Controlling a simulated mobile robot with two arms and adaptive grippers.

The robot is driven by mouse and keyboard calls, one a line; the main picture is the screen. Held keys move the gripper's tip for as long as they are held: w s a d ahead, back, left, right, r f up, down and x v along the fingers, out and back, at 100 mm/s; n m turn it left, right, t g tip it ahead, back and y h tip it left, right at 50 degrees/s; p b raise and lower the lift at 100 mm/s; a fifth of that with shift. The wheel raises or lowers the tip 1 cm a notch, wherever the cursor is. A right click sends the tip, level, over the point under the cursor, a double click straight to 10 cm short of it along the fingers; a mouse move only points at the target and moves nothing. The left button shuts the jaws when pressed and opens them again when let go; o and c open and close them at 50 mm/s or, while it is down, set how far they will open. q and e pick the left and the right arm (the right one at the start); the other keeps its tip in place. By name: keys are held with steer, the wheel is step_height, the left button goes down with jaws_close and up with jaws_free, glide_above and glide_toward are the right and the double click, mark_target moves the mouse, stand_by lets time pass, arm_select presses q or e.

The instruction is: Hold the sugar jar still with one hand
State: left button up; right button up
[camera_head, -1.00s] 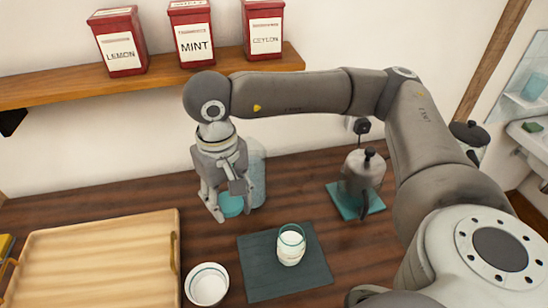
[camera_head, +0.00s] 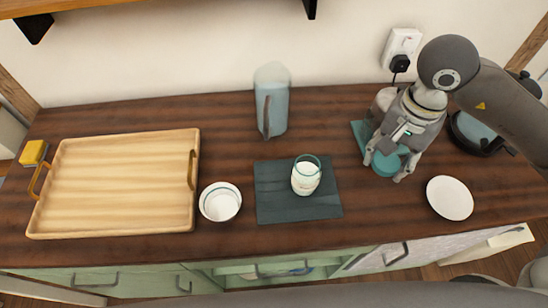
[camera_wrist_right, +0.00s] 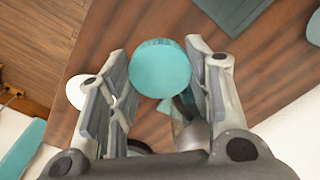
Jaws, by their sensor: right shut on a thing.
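The sugar jar (camera_head: 306,176), a small glass jar with white contents and a teal rim, stands open and upright on a dark mat (camera_head: 270,205). My right gripper (camera_head: 384,170) is to its right, apart from it, pointing down and shut on a round teal lid (camera_head: 386,164). In the right wrist view, the lid (camera_wrist_right: 160,68) sits between the two fingers. Whether it touches the counter is unclear. My left gripper is not in view, and no hand touches the jar.
A white bowl (camera_head: 220,203) and a wooden tray (camera_head: 120,185) are left of the mat. A tall pitcher (camera_head: 272,100) stands behind it. A kettle (camera_head: 384,102) is partly hidden behind my right gripper. A white plate (camera_head: 450,198) lies at right.

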steer(key=shift+s+d+f+m, duration=0.2)
steer(key=shift+s+d+m, duration=0.25)
steer(key=shift+d+m, duration=0.3)
steer(key=w+a+f+p, duration=0.3)
steer(key=w, duration=0.5)
steer(key=p, duration=0.2)
glide_above(340, 154)
steer(key=f, duration=0.6)
steer(key=shift+s+d+f, duration=0.1)
steer(key=shift+s+f, duration=0.05)
steer(key=shift+s, duration=0.1)
steer(key=shift+w+f, duration=0.15)
steer(key=shift+f, duration=0.05)
step_height(340, 154, down, 3)
steer(key=shift+r+p, duration=0.15)
steer(key=shift+p, duration=0.9)
steer(key=shift+f, duration=0.25)
steer(key=shift+w, duration=0.1)
steer(key=shift+f, duration=0.1)
